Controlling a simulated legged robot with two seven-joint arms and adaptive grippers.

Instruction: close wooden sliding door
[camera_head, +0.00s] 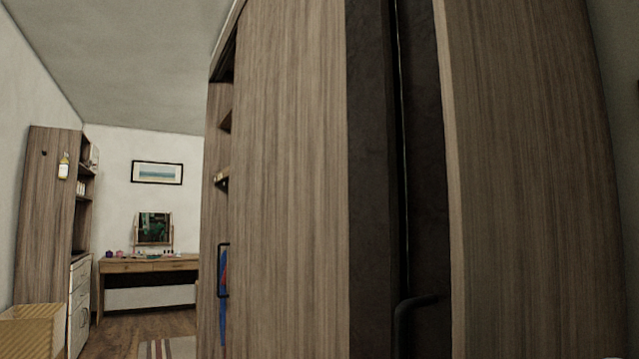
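A tall wooden wardrobe fills the middle and right of the head view, very close to me. One wooden door panel (290,180) stands left of centre and another wooden panel (530,180) is on the right. Between them is a tall dark gap or dark strip (370,180), with a thin pale vertical line in it. I cannot tell which panel is the sliding one. A dark curved bar (403,325), perhaps a handle, shows at the bottom of the strip; its lower part is cut off. Neither of my grippers can be made out.
Open shelves and a black rectangular handle (223,270) show at the wardrobe's left edge. Farther left are a desk (150,266) with a mirror (154,228), a tall cabinet (45,210), white drawers (79,305) and a wooden box (33,330). Floor (115,335) shows between them.

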